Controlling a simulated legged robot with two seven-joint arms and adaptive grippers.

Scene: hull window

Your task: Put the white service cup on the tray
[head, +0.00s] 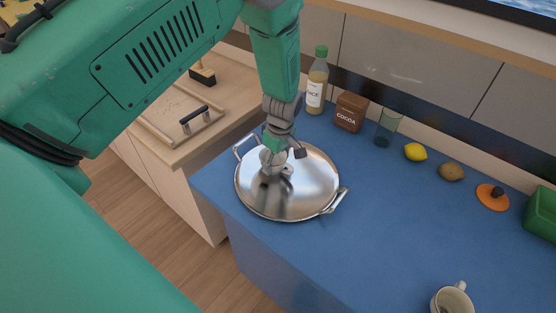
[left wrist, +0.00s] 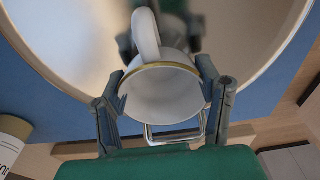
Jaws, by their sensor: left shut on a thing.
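The white service cup (left wrist: 165,97) has a thin gold rim and its open mouth faces the left wrist camera. The fingers of my left gripper (head: 279,153) stand on both sides of the cup and are shut on it. In the head view the cup (head: 271,162) shows only partly, behind the gripper. The tray (head: 312,178) is round, shiny metal with two handles, and lies on the blue counter. My right gripper is not in view.
A juice bottle (head: 317,82), a cocoa box (head: 350,112), a glass (head: 387,128), a lemon (head: 415,152), a potato (head: 451,172) and an orange lid (head: 492,197) line the counter's back. A second, cream mug (head: 453,299) stands at the front right. The counter's middle is clear.

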